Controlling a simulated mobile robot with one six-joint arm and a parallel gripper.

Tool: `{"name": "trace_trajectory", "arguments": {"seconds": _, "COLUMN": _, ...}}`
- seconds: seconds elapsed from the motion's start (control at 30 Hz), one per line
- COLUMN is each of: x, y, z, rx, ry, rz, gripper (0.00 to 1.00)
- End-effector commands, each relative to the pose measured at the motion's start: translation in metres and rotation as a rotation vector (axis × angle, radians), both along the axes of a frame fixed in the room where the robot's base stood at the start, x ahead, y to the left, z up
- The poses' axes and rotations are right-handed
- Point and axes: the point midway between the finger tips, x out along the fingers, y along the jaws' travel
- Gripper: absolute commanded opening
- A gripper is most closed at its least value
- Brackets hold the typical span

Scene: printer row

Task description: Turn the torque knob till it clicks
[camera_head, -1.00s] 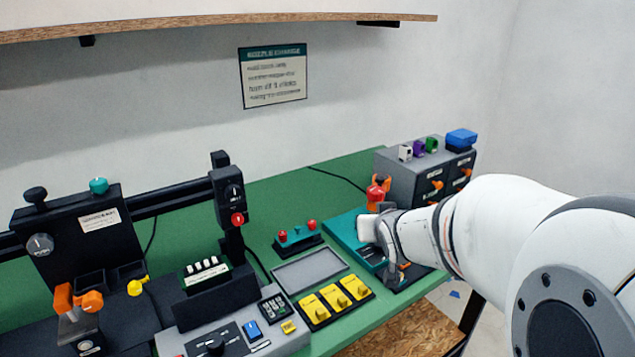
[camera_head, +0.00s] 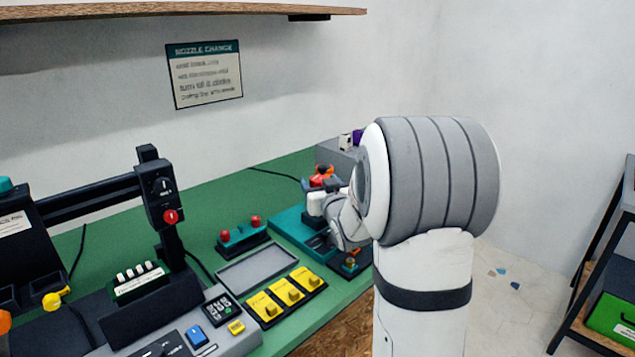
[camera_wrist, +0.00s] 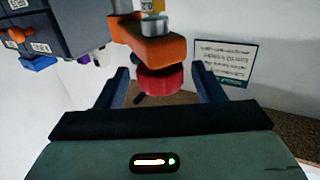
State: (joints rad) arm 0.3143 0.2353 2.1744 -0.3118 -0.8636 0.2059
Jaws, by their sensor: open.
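A round red knob (camera_wrist: 160,82) sits under an orange bracket (camera_wrist: 150,42) in the wrist view. No label on it is readable, so I cannot confirm it is the torque knob. My gripper (camera_wrist: 163,72) is open, with one dark finger on each side of the red knob and a visible gap to both. How deep the knob lies between the fingers is unclear. In the head view the red knob (camera_head: 316,181) shows just above my wrist, at the far end of the teal base (camera_head: 288,226). My fingers are mostly hidden there by my arm.
A grey box (camera_head: 338,152) stands behind my arm, mostly hidden. Yellow switches (camera_head: 286,292), a grey tray (camera_head: 258,268) and a red-knobbed block (camera_head: 241,236) lie left of my arm. A shelf with a green case (camera_head: 612,318) stands far right.

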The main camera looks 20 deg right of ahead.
Motion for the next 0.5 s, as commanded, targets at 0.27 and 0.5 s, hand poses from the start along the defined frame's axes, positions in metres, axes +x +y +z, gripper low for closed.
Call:
{"name": "trace_trajectory", "arguments": {"seconds": 0.27, "x": 0.0118, "y": -0.0008, "z": 0.0002, "rx": 0.001, "ry": -0.001, "rz": 0.0, "gripper": 0.62}}
{"name": "trace_trajectory", "arguments": {"seconds": 0.5, "x": 0.0113, "y": -0.0013, "z": 0.0, "rx": 0.0, "ry": 0.0, "rz": -0.001, "gripper": 0.54}}
